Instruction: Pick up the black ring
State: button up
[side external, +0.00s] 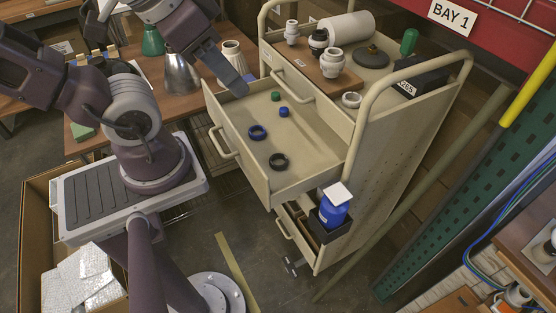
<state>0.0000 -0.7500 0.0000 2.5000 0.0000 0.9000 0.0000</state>
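The black ring (278,161) lies flat on the floor of the open upper drawer (312,172), near the drawer's front. A dark blue ring (257,132) lies a little behind and left of it, apart from it. My gripper (238,91) points down over the drawer's back left edge, above and to the left of both rings. It touches neither ring. Its fingers overlap from this side, so the gap between them does not show. Nothing is visibly held.
A small green piece (275,96) and a small blue piece (284,112) lie farther back in the drawer. The cart's curved handle (378,103) rises at right. Metal shades (182,75) stand on the table at left. The drawer's right side is clear.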

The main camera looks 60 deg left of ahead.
dwell(0.3)
jog(key=m+g, duration=0.6)
jog(key=m, duration=1.6)
send_over(286, 159)
notch_tip(286, 159, down, 24)
notch_tip(286, 159, down, 6)
jog(key=shift+f, duration=0.6)
grip_shut()
